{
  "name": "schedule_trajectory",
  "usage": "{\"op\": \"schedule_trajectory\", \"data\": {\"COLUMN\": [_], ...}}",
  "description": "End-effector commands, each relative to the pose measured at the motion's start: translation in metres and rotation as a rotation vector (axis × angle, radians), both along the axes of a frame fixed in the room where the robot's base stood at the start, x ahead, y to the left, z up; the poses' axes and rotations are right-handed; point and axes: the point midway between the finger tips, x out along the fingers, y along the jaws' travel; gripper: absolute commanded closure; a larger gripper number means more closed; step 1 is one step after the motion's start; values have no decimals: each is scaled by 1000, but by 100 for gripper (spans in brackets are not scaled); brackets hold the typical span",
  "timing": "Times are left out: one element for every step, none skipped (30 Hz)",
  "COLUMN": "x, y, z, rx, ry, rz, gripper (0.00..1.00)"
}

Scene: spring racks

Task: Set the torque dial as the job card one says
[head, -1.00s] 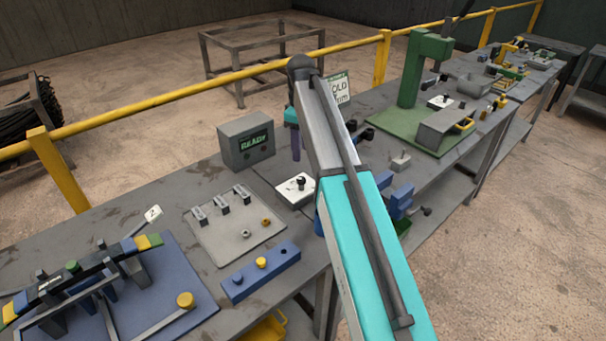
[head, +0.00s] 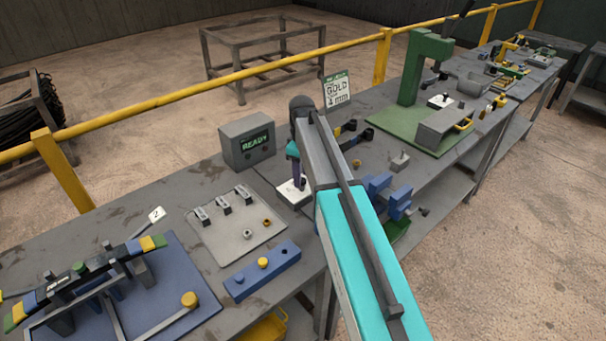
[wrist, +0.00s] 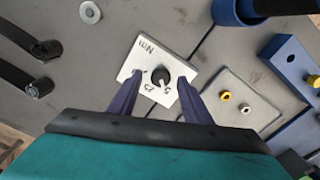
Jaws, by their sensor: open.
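The torque dial is a white plate (wrist: 143,62) marked "Nm", with a black knob (wrist: 160,76) and the numbers 25 and 5 in the wrist view. The pointer's exact setting is too small to read surely. In the head view the plate (head: 287,194) lies on the bench, partly hidden by my arm. My gripper (wrist: 160,82) is open, its two purple fingers on either side of the knob; I cannot tell if they touch it. A card (head: 337,90) stands behind the arm and reads "GOLD" and what looks like "4 mm"; its green header is unreadable.
A grey box (head: 247,141) reading "READY" stands left of the dial. A grey plate with clips (head: 233,228) and a blue block (head: 262,270) lie nearer. Blue parts (head: 390,192) and a green press (head: 422,80) are to the right.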

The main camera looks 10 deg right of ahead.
Motion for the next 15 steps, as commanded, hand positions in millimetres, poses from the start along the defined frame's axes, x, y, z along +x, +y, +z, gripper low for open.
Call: {"op": "schedule_trajectory", "data": {"x": [-1,-1,0,0,0,0,0,0,0,0,0,0,0,0,0], "y": [0,0,0,0,0,0,0,0,-1,-1,-1,-1,-1,-1,-1], "z": [-3,-4,-6,-6,-7,-8,-8,-8,-9,-9,-9,-9,-9,-9,-9], "rx": [0,0,0,0,0,0,0,0,0,0,0,0,0,0,0], "ry": [1,1,1,0,0,0,0,0,0,0,0,0,0,0,0], "rz": [0,0,0,0,0,0,-1,-1,-1,-1,-1,-1,-1,-1,-1], "gripper": [55,55,55,55,55,55,55,55,55,55,55,55,55,55,57]}}
